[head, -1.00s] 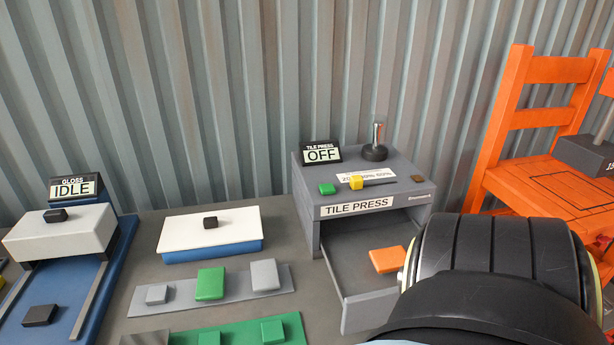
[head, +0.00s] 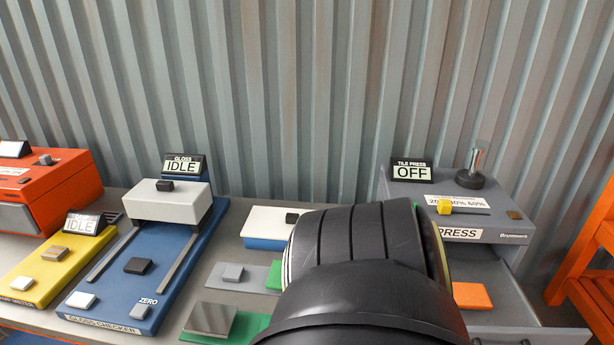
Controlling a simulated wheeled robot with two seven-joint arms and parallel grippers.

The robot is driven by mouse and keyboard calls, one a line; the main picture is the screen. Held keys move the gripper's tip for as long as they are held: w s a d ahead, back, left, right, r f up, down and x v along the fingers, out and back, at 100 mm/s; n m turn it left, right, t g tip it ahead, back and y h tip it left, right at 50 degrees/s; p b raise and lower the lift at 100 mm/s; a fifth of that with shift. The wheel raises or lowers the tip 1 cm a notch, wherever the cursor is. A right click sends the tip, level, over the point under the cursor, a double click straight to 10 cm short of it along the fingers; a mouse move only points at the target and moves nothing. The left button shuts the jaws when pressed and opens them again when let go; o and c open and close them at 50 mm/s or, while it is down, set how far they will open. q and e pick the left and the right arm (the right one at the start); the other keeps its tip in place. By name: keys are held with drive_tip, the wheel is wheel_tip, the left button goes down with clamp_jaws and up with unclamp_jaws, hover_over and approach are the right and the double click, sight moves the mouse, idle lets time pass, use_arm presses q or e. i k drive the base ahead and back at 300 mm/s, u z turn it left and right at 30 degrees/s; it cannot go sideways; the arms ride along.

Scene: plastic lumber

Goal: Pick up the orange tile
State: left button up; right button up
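The orange tile (head: 471,296) lies flat in the open drawer (head: 520,318) of the grey tile press (head: 517,205), at the right of the head view. My black arm link fills the lower middle of the view and stands in front of the press's left side and part of the drawer. Neither gripper's fingers show in the view. The tile press display (head: 412,172) reads OFF.
A blue gloss checker (head: 200,262) reading IDLE stands left of centre. A yellow device (head: 42,272) and an orange-red box (head: 62,190) are further left. A white-topped blue block (head: 265,226) is partly hidden behind my arm. An orange chair (head: 590,250) stands at the right edge.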

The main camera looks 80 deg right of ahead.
sight(467, 297)
drive_tip(key=k, duration=2.7)
drive_tip(key=z, duration=0.95)
drive_tip(key=i, duration=0.5)
drive_tip(key=u, duration=0.05)
